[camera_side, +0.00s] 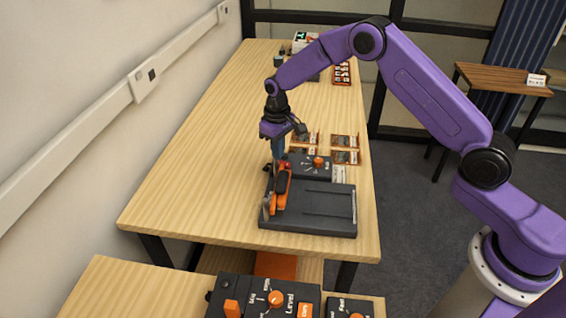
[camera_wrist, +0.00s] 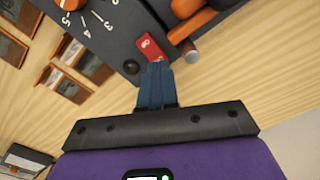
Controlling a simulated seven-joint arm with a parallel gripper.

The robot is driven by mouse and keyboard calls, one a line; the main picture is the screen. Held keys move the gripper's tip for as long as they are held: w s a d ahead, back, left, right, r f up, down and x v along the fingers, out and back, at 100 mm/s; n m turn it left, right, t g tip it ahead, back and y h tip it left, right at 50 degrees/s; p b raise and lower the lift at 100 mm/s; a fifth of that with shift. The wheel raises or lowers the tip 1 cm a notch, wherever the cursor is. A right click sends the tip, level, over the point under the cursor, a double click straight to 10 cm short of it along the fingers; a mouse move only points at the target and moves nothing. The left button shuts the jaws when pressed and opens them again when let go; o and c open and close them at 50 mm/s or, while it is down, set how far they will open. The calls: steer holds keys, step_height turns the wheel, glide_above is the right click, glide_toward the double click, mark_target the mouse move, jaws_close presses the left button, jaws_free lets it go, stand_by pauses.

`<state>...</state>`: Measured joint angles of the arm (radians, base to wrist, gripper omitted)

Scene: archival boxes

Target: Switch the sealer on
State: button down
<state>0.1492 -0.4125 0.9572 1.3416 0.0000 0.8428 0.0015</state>
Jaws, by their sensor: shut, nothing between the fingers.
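The sealer (camera_side: 325,207) is a dark grey machine on the wooden table, with an orange-and-black lever arm (camera_side: 281,190) along its left side. Its panel carries an orange dial (camera_side: 318,162) with printed numbers, also in the wrist view (camera_wrist: 70,4). A small red switch (camera_wrist: 151,47) with white marks sits on the panel beside a black round button (camera_wrist: 131,67). My gripper (camera_side: 278,158) points down at the panel's left end. Its blue fingers (camera_wrist: 155,68) are shut and empty, tips right at the red switch's near edge. I cannot tell whether they touch it.
Several framed cards (camera_side: 345,141) lie behind the sealer. A white device (camera_side: 300,40) and a red tray (camera_side: 342,74) stand at the far end. Another dark control box (camera_side: 245,290) with orange controls sits in the foreground. The table left of the sealer is clear.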

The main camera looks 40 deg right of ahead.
steer(key=shift+f, duration=1.1)
stand_by(0.9)
steer(key=shift+r, duration=3.5)
